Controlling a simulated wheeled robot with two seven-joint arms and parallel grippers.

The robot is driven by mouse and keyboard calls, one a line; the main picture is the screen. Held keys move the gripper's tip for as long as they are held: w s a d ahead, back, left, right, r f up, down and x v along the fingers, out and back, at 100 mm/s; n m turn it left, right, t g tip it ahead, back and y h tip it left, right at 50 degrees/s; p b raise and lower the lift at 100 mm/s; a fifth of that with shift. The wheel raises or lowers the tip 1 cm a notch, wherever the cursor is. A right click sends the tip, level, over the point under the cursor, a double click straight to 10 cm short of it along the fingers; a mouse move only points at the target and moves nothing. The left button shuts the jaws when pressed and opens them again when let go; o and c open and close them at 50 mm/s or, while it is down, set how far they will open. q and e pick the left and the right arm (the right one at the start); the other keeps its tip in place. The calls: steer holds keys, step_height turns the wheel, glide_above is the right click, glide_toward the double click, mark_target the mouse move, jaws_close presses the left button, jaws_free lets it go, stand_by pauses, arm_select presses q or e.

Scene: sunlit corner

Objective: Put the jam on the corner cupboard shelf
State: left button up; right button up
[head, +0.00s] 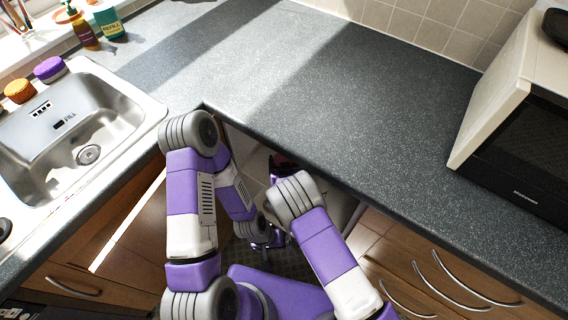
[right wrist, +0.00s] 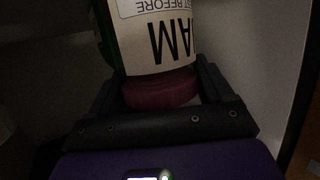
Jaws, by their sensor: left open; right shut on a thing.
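The jam jar (right wrist: 160,40) has a cream label reading JAM and a dark red lid; the lettering is upside down in the right wrist view. My right gripper (right wrist: 158,88) is shut on it, with the lid nearest the wrist and a finger on each side. In the head view a dark red bit of the jam (head: 283,160) shows beyond my right arm, under the counter corner, with the right gripper mostly hidden. My left gripper (head: 272,241) is lower, open, in the corner cupboard opening (head: 246,152). The shelf surface is mostly hidden by my arms.
The grey worktop (head: 330,90) overhangs the opening, its edge close to both arms. A steel sink (head: 75,125) is at left and a microwave (head: 510,110) at right. Pale walls stand close around the jar in the right wrist view.

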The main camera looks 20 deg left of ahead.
arm_select(q)
steer(key=shift+f, duration=0.2)
arm_select(e)
steer(key=shift+w+f, duration=0.1)
steer(key=shift+f, duration=0.35)
steer(key=shift+f, duration=0.3)
steer(key=o, duration=1.6)
